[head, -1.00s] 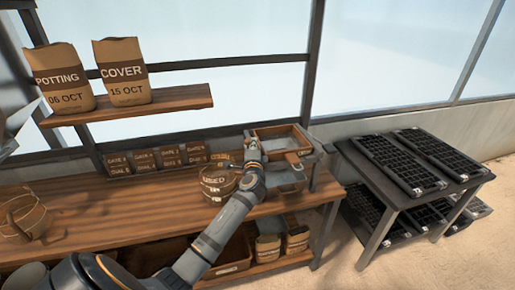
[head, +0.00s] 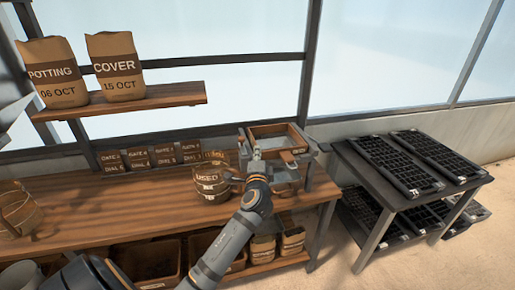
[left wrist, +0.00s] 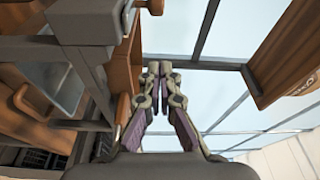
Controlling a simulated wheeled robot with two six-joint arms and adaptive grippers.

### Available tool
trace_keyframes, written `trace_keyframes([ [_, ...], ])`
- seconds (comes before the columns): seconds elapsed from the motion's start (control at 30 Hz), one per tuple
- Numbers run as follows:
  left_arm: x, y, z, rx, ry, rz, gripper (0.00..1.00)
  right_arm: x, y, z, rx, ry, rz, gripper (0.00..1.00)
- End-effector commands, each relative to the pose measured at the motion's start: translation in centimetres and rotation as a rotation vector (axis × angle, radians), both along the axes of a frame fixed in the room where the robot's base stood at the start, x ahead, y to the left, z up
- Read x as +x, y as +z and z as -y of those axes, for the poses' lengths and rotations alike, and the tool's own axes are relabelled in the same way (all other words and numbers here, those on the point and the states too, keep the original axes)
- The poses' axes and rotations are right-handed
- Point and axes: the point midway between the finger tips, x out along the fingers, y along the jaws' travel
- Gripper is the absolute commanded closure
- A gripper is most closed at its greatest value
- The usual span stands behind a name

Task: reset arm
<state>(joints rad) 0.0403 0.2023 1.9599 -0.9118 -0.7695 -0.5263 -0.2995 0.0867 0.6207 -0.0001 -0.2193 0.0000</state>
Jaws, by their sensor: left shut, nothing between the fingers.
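My left gripper (head: 257,154) is at the front of the seeder (head: 291,172), close to its wooden-framed top tray (head: 277,131), at the right end of the workbench. In the left wrist view my left gripper (left wrist: 158,70) shows its fingertips together with nothing between them. The seeder's frame and a metal tray (left wrist: 52,75) show to its left there. Whether the gripper touches the seeder cannot be told. My right gripper is not in view.
A bucket marked USED (head: 210,183) stands just left of my arm on the bench (head: 110,205). Small dated boxes (head: 150,156) stand at the back. Two bags, POTTING (head: 50,72) and COVER (head: 115,66), stand on a shelf. A rack of black trays (head: 400,165) stands right.

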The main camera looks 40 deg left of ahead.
Motion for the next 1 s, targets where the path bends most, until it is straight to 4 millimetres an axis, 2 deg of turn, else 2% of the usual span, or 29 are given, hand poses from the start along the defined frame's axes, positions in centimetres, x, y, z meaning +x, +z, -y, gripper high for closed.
trace_keyframes([
  [0.13,-0.8,-0.1,0.6,-0.001,0.000,0.000,1.00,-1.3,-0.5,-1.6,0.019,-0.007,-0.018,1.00],
  [0.47,-0.9,0.0,0.7,-0.002,0.001,0.000,1.00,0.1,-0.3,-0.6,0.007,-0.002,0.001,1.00],
  [0.53,-1.4,-0.8,0.7,-0.040,0.005,-0.009,1.00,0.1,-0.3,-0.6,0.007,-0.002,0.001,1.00],
  [0.57,-1.8,-1.6,0.7,-0.079,0.008,-0.016,1.00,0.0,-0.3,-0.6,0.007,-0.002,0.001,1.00],
  [0.67,-5.0,-6.3,1.3,-0.314,0.041,-0.071,1.00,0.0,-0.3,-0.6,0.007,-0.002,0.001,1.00],
  [0.7,-6.8,-8.7,1.9,-0.435,0.064,-0.106,1.00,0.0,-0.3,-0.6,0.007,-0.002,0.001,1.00],
  [0.8,-11.4,-13.7,4.0,-0.714,0.129,-0.198,1.00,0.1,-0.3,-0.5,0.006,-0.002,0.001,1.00],
  [0.9,-15.3,-16.8,6.2,-0.908,0.191,-0.280,1.00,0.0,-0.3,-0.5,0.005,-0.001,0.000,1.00],
  [1.0,-18.8,-18.9,8.3,-1.056,0.248,-0.359,1.00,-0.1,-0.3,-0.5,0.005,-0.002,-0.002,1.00],
])
